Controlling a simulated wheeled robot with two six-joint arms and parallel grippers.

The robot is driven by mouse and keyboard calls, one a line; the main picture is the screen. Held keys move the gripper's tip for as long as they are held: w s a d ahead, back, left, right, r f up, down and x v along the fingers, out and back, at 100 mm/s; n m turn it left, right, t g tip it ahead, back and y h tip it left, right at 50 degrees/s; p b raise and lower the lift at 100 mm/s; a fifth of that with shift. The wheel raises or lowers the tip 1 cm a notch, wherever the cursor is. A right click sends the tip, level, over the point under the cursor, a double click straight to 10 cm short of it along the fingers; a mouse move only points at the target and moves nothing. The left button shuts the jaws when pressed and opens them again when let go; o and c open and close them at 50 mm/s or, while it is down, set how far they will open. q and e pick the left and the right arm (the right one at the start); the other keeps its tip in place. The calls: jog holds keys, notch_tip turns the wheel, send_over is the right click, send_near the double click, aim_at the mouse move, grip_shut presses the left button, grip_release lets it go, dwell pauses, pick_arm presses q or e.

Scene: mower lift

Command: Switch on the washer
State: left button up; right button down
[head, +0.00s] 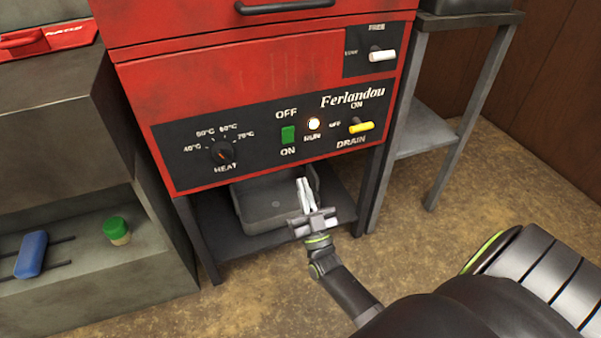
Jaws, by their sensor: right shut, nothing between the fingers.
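The red washer (200,78) stands in the middle of the head view with a black control panel on its front. A green rocker switch (288,135) sits on the panel between the labels OFF above and ON below. The round RUN lamp (313,124) right of it glows whitish. My right gripper (301,181) is shut and empty. It points up, below the panel and in front of the lower shelf, and appears apart from the switch. My left gripper is not in view.
The panel also holds a HEAT knob (222,151), a yellow DRAIN lever (360,127) and a white lever (382,55). A grey tray (254,222) sits below the washer. A left shelf holds a blue object (31,254) and a green-lidded jar (117,231).

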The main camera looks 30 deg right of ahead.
jog(key=v, duration=0.4)
jog(key=shift+w+f, duration=0.2)
jog(key=shift+f, duration=0.1)
